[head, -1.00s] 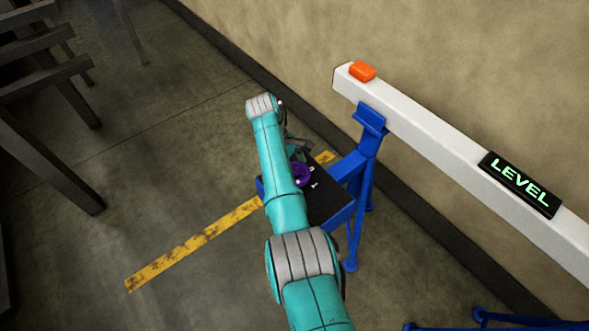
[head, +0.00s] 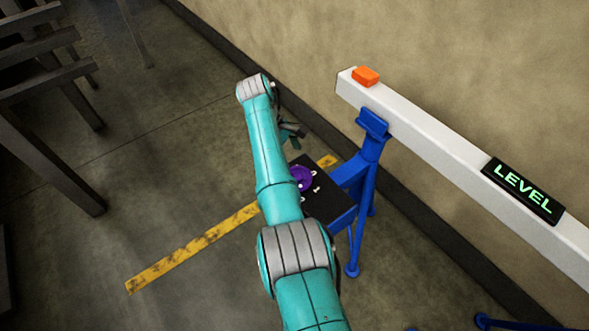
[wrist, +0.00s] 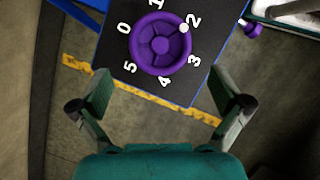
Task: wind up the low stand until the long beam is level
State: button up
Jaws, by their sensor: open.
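The long white beam (head: 430,135) rests on a blue stand (head: 368,165), and a black display (head: 523,190) on it reads LEVEL in green. A purple handwheel (head: 301,179) sits on the stand's black panel (head: 327,203), partly behind my arm. In the wrist view the handwheel (wrist: 160,46) shows whole, with its white knob (wrist: 183,28) beside the 2 on a scale from 0 to 5. My gripper (wrist: 160,88) is open and empty, apart from the wheel. In the head view my gripper (head: 291,130) is partly hidden behind my arm, beyond the wheel.
An orange block (head: 366,76) lies on the beam's far end. A wall (head: 300,50) runs behind the beam. Yellow floor tape (head: 190,250) passes by the stand. Dark wooden beams (head: 50,130) stand at the left; the floor between is clear.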

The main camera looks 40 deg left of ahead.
jog(key=v, duration=0.5)
jog(key=shift+a+r, duration=0.1)
jog(key=shift+r, duration=0.2)
jog(key=shift+s, duration=0.1)
